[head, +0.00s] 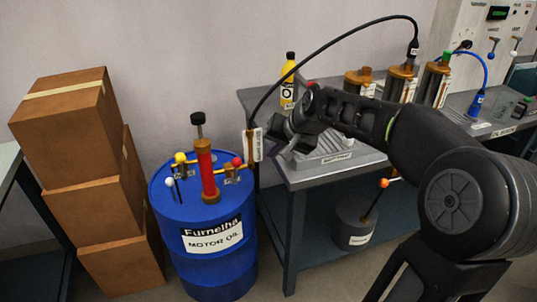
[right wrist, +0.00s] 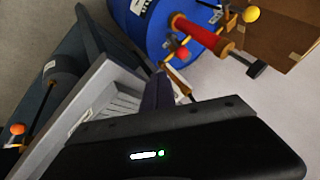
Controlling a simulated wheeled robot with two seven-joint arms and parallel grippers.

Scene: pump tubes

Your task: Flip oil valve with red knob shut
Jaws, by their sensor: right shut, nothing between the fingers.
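The red knob (head: 237,161) sits on a brass valve at the right of the red pump (head: 208,172) on top of the blue motor oil barrel (head: 205,262). In the right wrist view the red knob (right wrist: 182,53) shows just beyond my fingers. My right gripper (head: 272,146) is shut and empty, to the right of the red knob and apart from it. Its dark fingers also show in the right wrist view (right wrist: 160,90). A yellow knob (head: 180,157) and a white knob (head: 169,182) sit on the pump's left side. My left gripper is not in view.
A hanging tube end with a white tag (head: 254,146) is close to my right gripper. The grey workbench (head: 300,178) holds a tray and several cylinders. A low pot with an orange knob (head: 384,183) stands beneath. Stacked boxes (head: 75,125) stand left of the barrel.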

